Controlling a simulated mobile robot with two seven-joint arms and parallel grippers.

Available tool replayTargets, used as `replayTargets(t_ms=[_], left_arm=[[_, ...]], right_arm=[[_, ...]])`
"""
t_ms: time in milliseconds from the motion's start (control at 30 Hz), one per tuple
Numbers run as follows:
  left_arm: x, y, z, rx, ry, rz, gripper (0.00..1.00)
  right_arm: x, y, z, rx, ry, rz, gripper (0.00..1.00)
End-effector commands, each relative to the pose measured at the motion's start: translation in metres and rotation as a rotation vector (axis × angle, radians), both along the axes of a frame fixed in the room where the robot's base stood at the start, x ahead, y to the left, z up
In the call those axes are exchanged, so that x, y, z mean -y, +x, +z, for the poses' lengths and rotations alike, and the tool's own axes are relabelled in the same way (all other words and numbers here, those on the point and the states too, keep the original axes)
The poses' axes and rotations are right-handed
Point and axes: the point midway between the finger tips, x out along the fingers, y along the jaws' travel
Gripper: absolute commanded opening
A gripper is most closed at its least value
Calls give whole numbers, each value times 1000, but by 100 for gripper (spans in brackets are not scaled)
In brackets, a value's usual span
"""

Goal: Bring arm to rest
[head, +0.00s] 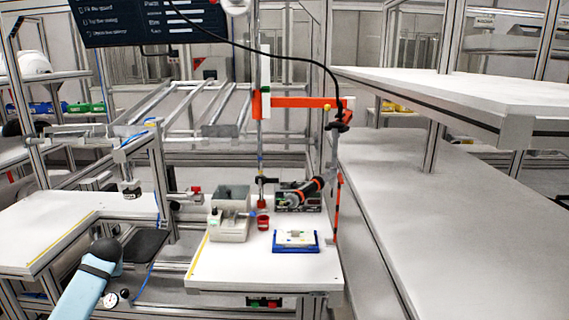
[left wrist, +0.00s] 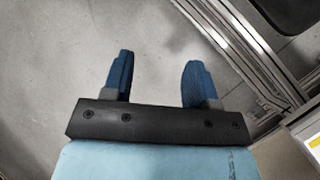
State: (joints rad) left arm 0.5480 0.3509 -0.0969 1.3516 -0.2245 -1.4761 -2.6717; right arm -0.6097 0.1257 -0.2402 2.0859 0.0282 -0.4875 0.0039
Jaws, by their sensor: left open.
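My left gripper (left wrist: 158,80) shows in the left wrist view with its two blue fingers wide apart. Nothing is between the fingers. Bare grey floor lies beyond them. In the head view, a light blue and black part of my left arm comes in at the bottom left, beside the white bench; its fingers cannot be made out there. My right gripper is in neither view.
A long grey table (head: 470,230) is at the right. A metal frame post (left wrist: 240,62) stands close to the left gripper.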

Motion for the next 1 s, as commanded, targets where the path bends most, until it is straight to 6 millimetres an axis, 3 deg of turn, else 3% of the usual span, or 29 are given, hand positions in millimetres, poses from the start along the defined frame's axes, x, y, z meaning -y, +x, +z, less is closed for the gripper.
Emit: replayTargets(t_ms=[267,600,800,1000], left_arm=[[12,32,12,469,-275,292,53],[38,76,44,1103,-999,776,53],[52,91,68,1294,-1503,1041,53],[62,99,87,1331,-1908,1236,53]], right_arm=[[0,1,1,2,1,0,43],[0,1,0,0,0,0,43],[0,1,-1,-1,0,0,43],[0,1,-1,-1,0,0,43]])
